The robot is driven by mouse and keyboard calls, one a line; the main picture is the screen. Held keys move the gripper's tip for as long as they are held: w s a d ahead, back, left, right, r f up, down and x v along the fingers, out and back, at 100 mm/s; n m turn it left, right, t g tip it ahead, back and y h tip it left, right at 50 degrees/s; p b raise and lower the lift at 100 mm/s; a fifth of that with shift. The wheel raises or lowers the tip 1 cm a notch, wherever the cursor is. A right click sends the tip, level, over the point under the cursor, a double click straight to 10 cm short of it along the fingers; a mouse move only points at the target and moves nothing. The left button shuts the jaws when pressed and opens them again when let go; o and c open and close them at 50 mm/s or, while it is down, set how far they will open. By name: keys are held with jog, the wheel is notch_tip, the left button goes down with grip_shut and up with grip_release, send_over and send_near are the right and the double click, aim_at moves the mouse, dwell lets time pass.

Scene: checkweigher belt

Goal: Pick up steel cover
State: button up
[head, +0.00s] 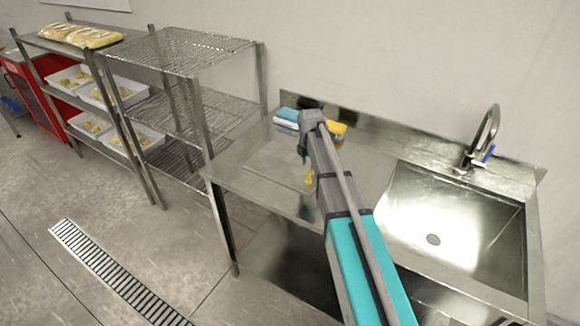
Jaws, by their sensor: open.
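A thin flat square steel plate (270,164), which looks like the steel cover, lies on the left part of the steel sink table (237,181). My arm reaches in from the lower right and bends down near the table's middle. My gripper (304,158) shows small and dark below the bend, over the plate's right side. It is open, and I see nothing held in it. The arm hides part of the plate's right side. A small yellow thing (309,178) shows just below the gripper; I cannot tell what it is.
A teal-and-white item (287,117) and a yellow item (336,128) lie at the table's back edge. A sink basin (440,225) with a tap (484,135) is on the right. An empty wire rack (185,52) stands left of the table. Open floor lies in front.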

aim_at(309, 171)
jog(key=shift+f, duration=0.15)
jog(key=f+b, duration=0.2)
jog(key=b, duration=0.1)
jog(key=shift+s+d+f, duration=0.2)
jog(key=shift+s+f, duration=0.05)
jog(key=shift+f, duration=0.15)
jog(key=shift+f+b, duration=1.05)
jog(key=shift+b, duration=0.1)
grip_shut()
